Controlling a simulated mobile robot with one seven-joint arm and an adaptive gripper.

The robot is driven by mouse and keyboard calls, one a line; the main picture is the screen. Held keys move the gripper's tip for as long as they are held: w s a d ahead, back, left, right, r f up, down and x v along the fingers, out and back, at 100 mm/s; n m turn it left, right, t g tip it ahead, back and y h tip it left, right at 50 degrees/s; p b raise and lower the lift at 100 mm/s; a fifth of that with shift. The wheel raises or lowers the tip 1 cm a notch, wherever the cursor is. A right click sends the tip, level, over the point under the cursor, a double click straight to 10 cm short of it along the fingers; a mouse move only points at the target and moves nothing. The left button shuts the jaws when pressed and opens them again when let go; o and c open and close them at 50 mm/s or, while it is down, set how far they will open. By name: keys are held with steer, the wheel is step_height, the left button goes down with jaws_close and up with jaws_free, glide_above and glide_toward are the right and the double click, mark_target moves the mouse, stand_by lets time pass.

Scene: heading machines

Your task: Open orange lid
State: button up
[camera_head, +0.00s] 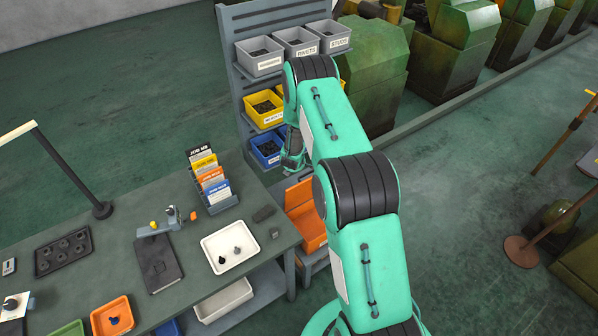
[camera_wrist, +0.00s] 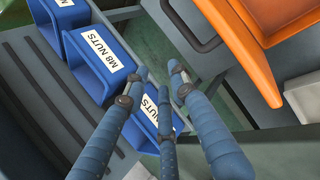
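An orange piece, which I take to be the orange lid (camera_head: 308,230), shows at the lower part of the rack beside the workbench, partly hidden behind my arm. In the wrist view a large orange surface with a raised edge (camera_wrist: 246,42) fills the upper right. My gripper (camera_wrist: 159,70) has its blue fingers spread with a gap between the tips and nothing between them. It is left of the orange surface and appears apart from it. In the head view my gripper (camera_head: 293,150) is partly hidden by my arm, near the blue bin.
Blue bins labelled M8 NUTS (camera_wrist: 102,65) lie left of and beyond my fingers. A grey part with a dark handle (camera_wrist: 187,28) is beside the orange surface. The rack (camera_head: 240,80) holds grey, yellow and blue bins. The workbench (camera_head: 120,220) carries a white tray (camera_head: 231,245).

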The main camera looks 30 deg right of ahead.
steer(key=shift+w+v, duration=0.25)
steer(key=shift+v, duration=0.9)
steer(key=shift+w+v, duration=0.2)
steer(key=shift+v, duration=0.95)
steer(key=shift+a+r, duration=0.2)
steer(key=shift+a+r, duration=0.1)
steer(key=shift+r, duration=0.05)
steer(key=v, duration=1.1)
steer(key=shift+r, duration=0.3)
steer(key=shift+s+a, duration=0.1)
